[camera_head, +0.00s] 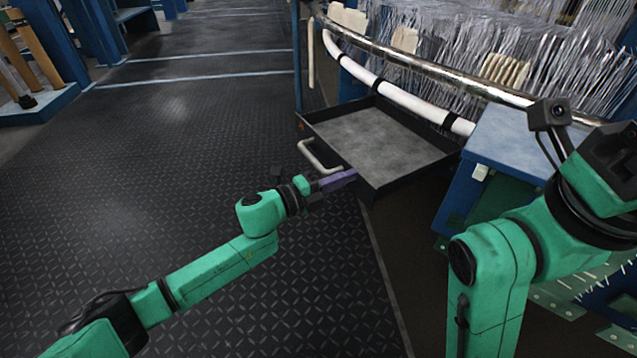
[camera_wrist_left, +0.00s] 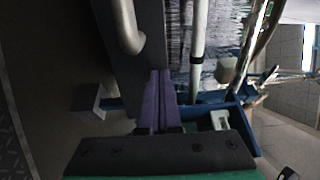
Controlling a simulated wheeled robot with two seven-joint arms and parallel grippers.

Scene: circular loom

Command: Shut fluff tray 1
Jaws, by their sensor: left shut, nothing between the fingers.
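The fluff tray (camera_head: 375,140) is a shallow dark metal tray, pulled out from under the loom's curved rail and empty. Its pale bar handle (camera_head: 315,156) is on the front panel facing the aisle; the handle also shows in the left wrist view (camera_wrist_left: 127,28). My left gripper (camera_head: 350,175) has its purple fingers closed with nothing between them. The fingertips are at the front panel, beside the handle's near end; I cannot tell if they touch. In the left wrist view the fingers (camera_wrist_left: 159,90) point at the dark panel. My right arm shows at the right, its fingers out of sight.
A white tube (camera_head: 400,95) and a shiny rail (camera_head: 440,75) curve above the tray. A blue box-like frame part (camera_head: 510,140) stands right of it. The dark patterned floor (camera_head: 180,150) at the left is clear.

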